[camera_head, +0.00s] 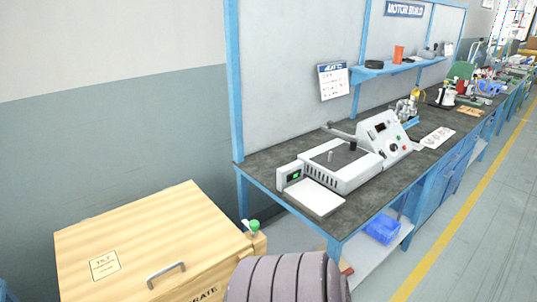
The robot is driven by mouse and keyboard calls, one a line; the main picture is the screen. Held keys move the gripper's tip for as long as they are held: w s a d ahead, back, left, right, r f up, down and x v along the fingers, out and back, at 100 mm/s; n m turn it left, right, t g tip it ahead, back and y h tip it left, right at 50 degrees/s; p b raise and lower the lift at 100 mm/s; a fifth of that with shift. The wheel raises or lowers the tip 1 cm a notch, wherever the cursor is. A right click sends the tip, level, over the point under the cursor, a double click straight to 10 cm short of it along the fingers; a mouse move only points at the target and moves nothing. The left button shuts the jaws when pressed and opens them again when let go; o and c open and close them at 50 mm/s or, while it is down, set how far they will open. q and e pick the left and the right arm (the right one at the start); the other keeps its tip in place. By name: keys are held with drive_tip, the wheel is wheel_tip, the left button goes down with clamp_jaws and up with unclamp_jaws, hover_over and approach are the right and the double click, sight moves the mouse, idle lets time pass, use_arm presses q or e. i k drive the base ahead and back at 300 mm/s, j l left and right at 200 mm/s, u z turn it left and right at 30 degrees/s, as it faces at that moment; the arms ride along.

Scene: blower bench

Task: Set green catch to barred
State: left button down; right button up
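The green catch (254,225) shows as a small green knob at the back right corner of a wooden crate (140,235). A pale lever piece sits just left of the knob, on a wooden block at the crate's edge. The knob is small here, and I cannot tell which position the catch is in. Neither of my grippers is in view, and nothing of mine is seen touching the catch.
The crate lid has a metal handle (166,274) and a TILT label (104,264). A grey ribbed body (285,278) stands right of the crate, cut off below. Behind is a dark-topped workbench (262,167) bearing a machine (343,160). A blue bin (383,230) sits underneath.

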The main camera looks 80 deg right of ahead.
sight(253, 226)
drive_tip(key=z, duration=2.25)
